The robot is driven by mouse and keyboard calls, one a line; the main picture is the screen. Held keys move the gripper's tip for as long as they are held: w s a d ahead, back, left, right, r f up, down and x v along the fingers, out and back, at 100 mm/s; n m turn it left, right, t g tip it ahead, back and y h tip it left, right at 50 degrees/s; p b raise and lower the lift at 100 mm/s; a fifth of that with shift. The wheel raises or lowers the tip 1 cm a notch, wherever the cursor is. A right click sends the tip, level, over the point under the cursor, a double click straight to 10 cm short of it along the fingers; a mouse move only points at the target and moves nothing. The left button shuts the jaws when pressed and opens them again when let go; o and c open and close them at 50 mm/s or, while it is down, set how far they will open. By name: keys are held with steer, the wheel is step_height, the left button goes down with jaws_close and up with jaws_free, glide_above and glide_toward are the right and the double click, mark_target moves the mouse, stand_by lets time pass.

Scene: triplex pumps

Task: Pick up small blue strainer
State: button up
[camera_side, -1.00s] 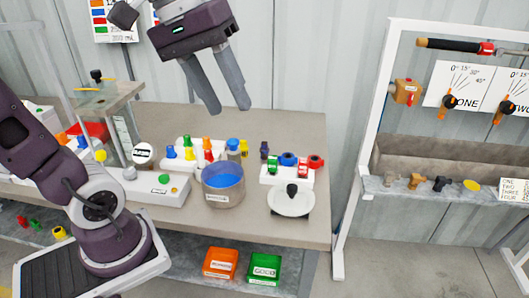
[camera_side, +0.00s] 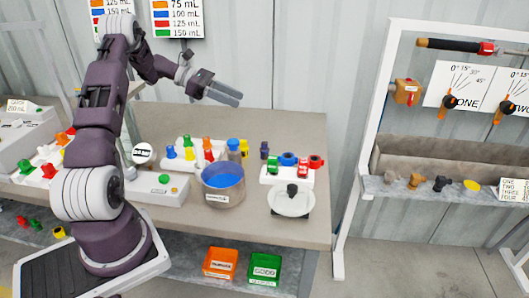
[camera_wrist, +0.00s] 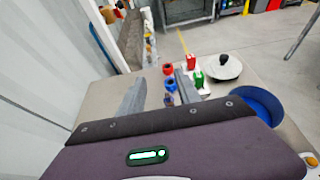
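No piece is labelled as the small blue strainer. A round blue piece (camera_side: 287,159) sits on a white block at the right of the table, beside red and green ones; it also shows in the wrist view (camera_wrist: 170,85). A small dark blue piece (camera_side: 264,149) stands just left of it, and in the wrist view it lies nearer the camera (camera_wrist: 168,100). My gripper (camera_side: 236,95) is above the back of the table, pointing right, up and left of these pieces. In the wrist view its fingers (camera_wrist: 160,78) are apart with nothing held between them.
Several coloured cones (camera_side: 189,153) are at the left. Orange (camera_side: 220,263) and green (camera_side: 264,268) bins sit below. The table's back right is clear.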

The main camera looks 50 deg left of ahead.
glide_toward(265, 150)
steer(key=w+d, duration=0.2)
steer(key=w, duration=0.1)
steer(key=w+d, duration=0.1)
steer(key=shift+w+d+f, duration=0.25)
steer(key=shift+w+f, duration=0.1)
jaws_close()
